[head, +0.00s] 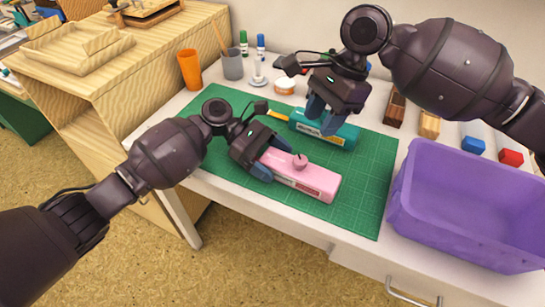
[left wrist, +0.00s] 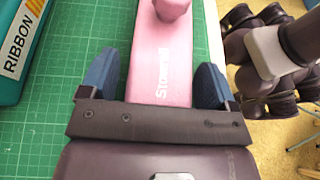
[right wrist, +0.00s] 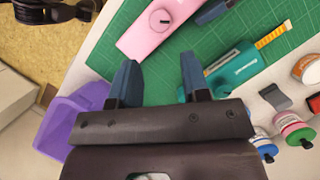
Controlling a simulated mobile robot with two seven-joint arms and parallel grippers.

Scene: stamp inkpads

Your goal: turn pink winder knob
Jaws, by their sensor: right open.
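The pink winder (head: 318,182) lies on the green cutting mat (head: 360,200), with its round pink knob (head: 300,161) on top. My left gripper (head: 264,158) is at its left end. In the left wrist view the two fingers (left wrist: 155,78) straddle the pink body (left wrist: 160,65), close to its sides; whether they press on it is unclear. The knob (left wrist: 172,9) is beyond the fingertips. My right gripper (head: 318,120) is open and empty, above a teal winder (head: 345,138). In the right wrist view the pink knob (right wrist: 160,20) lies beyond its fingers (right wrist: 158,75).
A purple bin (head: 470,215) stands at the right. Cups (head: 190,70), markers and jars stand behind the mat. Yellow tape (head: 278,115) sticks out of the teal winder. The mat's front right is clear.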

